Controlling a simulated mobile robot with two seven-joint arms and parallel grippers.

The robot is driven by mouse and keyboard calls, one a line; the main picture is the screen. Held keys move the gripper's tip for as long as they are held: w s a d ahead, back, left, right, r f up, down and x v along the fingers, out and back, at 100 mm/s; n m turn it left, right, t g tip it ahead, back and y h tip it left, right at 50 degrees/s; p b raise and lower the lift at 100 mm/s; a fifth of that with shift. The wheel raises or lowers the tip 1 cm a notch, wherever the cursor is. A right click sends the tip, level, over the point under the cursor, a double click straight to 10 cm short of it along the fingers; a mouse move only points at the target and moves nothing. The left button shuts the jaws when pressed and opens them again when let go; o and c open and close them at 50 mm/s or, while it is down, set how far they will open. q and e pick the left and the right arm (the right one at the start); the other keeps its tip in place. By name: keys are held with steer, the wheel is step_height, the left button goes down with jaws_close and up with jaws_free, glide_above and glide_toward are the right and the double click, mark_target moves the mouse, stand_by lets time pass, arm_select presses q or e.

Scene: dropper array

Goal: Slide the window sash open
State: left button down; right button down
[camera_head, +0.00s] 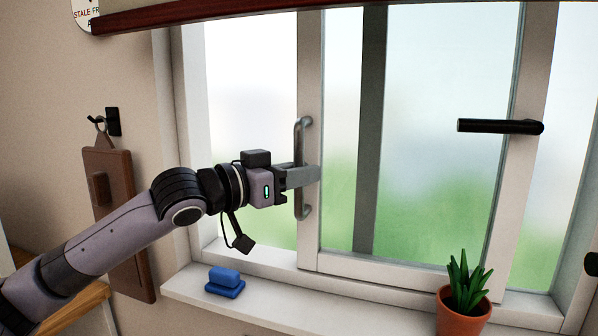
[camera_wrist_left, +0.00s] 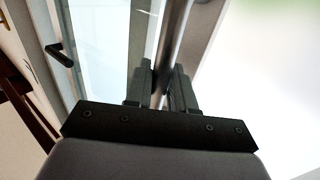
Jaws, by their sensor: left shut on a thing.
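The window sash (camera_head: 311,85) has a pale frame, and a vertical grey bar handle (camera_head: 304,206) is fixed to its left stile. My left gripper (camera_head: 305,175) is at the middle of this handle, coming in from the left. It is shut on the handle. In the left wrist view the bar of the handle (camera_wrist_left: 176,45) runs between the two fingers of the gripper (camera_wrist_left: 160,88). Bare glass shows to the left of the sash, and a grey upright (camera_head: 370,130) shows through its pane. My right gripper is not in view.
A black lever handle (camera_head: 498,127) sits on the right frame. On the sill (camera_head: 300,305) are a blue block-like object (camera_head: 224,281) and a potted plant (camera_head: 463,312). A brown board (camera_head: 112,180) hangs on the left wall. A dark red rail (camera_head: 190,12) crosses above.

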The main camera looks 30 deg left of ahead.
arm_select(q)
steer(key=shift+d, duration=0.25)
stand_by(0.3)
steer(key=c, duration=1.1)
jaws_free()
steer(key=b+v, duration=0.7)
steer(key=shift+r, duration=0.1)
